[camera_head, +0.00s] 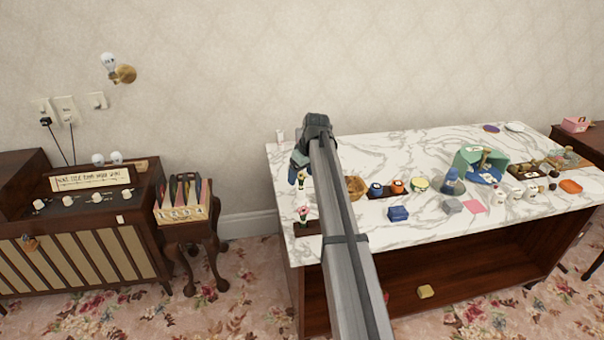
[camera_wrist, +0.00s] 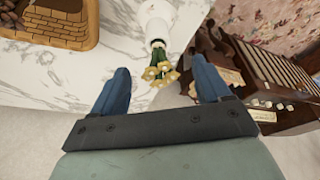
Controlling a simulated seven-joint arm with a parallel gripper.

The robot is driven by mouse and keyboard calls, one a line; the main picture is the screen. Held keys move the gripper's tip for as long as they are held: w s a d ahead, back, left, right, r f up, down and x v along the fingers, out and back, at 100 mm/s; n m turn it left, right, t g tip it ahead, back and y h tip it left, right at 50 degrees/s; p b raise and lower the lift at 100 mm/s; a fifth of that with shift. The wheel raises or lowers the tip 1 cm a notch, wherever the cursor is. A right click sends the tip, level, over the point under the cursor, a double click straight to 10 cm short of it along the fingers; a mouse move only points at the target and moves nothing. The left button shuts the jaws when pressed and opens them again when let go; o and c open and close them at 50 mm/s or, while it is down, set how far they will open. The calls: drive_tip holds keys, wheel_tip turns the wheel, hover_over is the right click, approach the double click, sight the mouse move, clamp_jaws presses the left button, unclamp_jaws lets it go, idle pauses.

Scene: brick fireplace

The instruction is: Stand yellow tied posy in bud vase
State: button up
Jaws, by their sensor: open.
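The yellow posy (camera_wrist: 158,70), with green stems, shows in the wrist view at the mouth of a white vase (camera_wrist: 153,18). Its stems appear to run into the vase's neck, with the yellow heads outside. In the head view the posy (camera_head: 301,175) is small, just below my gripper (camera_head: 297,168). My gripper is open. In the wrist view its two blue fingers (camera_wrist: 162,80) stand on either side of the flower heads, with gaps between. My arm hides part of the table in the head view.
A pink posy (camera_head: 303,211) stands nearer on the marble table (camera_head: 375,236), by a dark wooden piece (camera_head: 306,229). A wicker basket (camera_head: 356,187) is right of my arm. Several items crowd the table's right side.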

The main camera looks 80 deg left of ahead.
drive_tip(key=v, duration=1.3)
drive_tip(key=shift+r, duration=0.4)
drive_tip(key=shift+w+d, duration=0.1)
drive_tip(key=shift+w, duration=0.05)
